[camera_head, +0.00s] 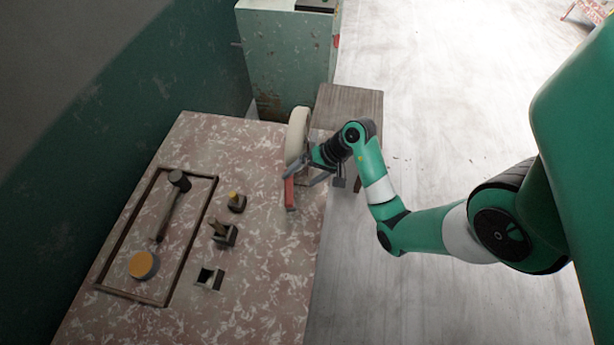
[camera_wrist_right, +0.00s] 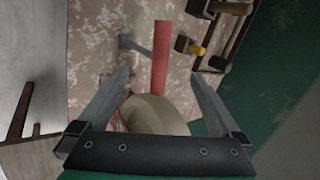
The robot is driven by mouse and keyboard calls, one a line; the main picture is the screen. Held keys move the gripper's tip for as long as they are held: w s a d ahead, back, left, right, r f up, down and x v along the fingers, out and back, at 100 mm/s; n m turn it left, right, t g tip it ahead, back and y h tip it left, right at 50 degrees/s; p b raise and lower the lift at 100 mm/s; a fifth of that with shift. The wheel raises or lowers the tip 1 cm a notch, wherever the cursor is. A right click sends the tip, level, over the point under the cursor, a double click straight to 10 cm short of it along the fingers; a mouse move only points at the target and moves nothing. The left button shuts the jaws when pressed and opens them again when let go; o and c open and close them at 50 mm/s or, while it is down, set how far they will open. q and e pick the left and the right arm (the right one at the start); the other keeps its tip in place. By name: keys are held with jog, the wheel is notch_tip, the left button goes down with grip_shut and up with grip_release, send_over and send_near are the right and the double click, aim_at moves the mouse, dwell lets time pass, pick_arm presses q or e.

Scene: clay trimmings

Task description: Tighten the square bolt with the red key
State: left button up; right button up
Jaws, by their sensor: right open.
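The red key (camera_head: 290,194) lies at the right edge of the speckled table in the head view. In the right wrist view its red bar (camera_wrist_right: 161,55) has a thin grey rod reaching left from it. My right gripper (camera_head: 299,178) is at this edge, close to the key. In the wrist view its open jaws (camera_wrist_right: 160,76) are apart, with the key's near end between and beyond them. I cannot tell whether they touch it. Several small dark fittings stand left of the key, one a block with a square top (camera_head: 209,277); I cannot tell which is the square bolt. My left gripper is not in view.
A cream rounded object (camera_head: 297,134) stands right behind the gripper, also between the jaws in the wrist view (camera_wrist_right: 155,113). A fitting with a yellow knob (camera_head: 236,203) stands between.

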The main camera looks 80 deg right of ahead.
aim_at(292, 187)
jog(key=b+x, duration=0.4)
jog(key=x, duration=0.3)
jog(key=shift+s, duration=0.1)
jog(key=shift+w+a+f+b, duration=0.1)
jog(key=shift+w+f+b, duration=0.2)
jog(key=shift+w+b, duration=0.1)
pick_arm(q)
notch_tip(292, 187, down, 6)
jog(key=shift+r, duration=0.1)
pick_arm(e)
jog(key=shift+s, duration=0.1)
jog(key=c, duration=1.4)
jog(key=shift+a+r+m+h+p, duration=0.15)
jog(key=shift+m+h+p, duration=0.35)
jog(key=shift+m+p, duration=0.5)
jog(key=shift+c, duration=0.2)
jog(key=shift+m+h+p, duration=0.3)
jog(key=shift+p, duration=0.1)
jog(key=shift+m+h, duration=0.3)
jog(key=shift+m, duration=0.2)
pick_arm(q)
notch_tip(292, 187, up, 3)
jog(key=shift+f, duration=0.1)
pick_arm(e)
jog(key=shift+f, duration=0.2)
